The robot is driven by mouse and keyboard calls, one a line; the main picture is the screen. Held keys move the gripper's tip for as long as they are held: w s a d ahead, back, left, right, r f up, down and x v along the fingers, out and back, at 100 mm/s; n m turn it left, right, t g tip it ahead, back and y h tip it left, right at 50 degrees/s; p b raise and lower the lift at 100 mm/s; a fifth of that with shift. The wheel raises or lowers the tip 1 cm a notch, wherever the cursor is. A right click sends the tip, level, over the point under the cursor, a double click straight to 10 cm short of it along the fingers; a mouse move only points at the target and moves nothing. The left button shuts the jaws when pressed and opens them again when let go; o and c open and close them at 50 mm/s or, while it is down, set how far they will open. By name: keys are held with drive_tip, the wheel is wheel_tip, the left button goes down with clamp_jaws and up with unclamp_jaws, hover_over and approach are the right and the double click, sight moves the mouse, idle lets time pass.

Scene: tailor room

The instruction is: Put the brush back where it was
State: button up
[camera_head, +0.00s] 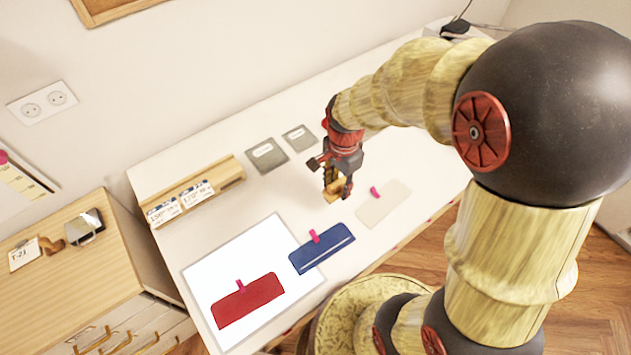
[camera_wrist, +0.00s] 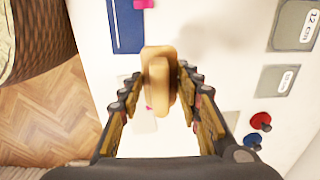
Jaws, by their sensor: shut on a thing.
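My gripper (camera_head: 338,187) is above the white table, near its middle, with its fingers pointing down. It is shut on a small light-wood brush (camera_wrist: 157,78), which shows between the fingers in the wrist view. In the head view the brush (camera_head: 334,191) is partly hidden by the fingers. It appears to be held above the tabletop, between the blue cloth piece and the grey labelled plates. I cannot see any bristles.
A red piece (camera_head: 249,300) lies on a white sheet (camera_head: 215,272); a blue piece (camera_head: 322,248) overlaps its edge. A cream piece (camera_head: 384,204) lies to the right. Two grey plates (camera_head: 267,156) and a wooden card holder (camera_head: 232,174) stand behind. A drawer cabinet (camera_head: 100,255) is left.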

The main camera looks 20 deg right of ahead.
drive_tip(key=w+f, duration=0.2)
drive_tip(key=w, duration=0.1)
drive_tip(key=w+a+f+b, duration=0.1)
drive_tip(key=w+f, duration=0.2)
drive_tip(key=w+a+f, duration=0.1)
drive_tip(key=w+f, duration=0.2)
drive_tip(key=w, duration=0.1)
drive_tip(key=shift+f+b, duration=0.1)
drive_tip(key=shift+b, duration=0.2)
drive_tip(key=shift+w+f, duration=0.25)
drive_tip(key=shift+f, duration=0.05)
drive_tip(key=shift+f+b, duration=0.35)
drive_tip(key=shift+f, duration=1.05)
drive_tip(key=shift+f, duration=0.15)
drive_tip(key=o, duration=1.2)
drive_tip(key=shift+c, duration=0.2)
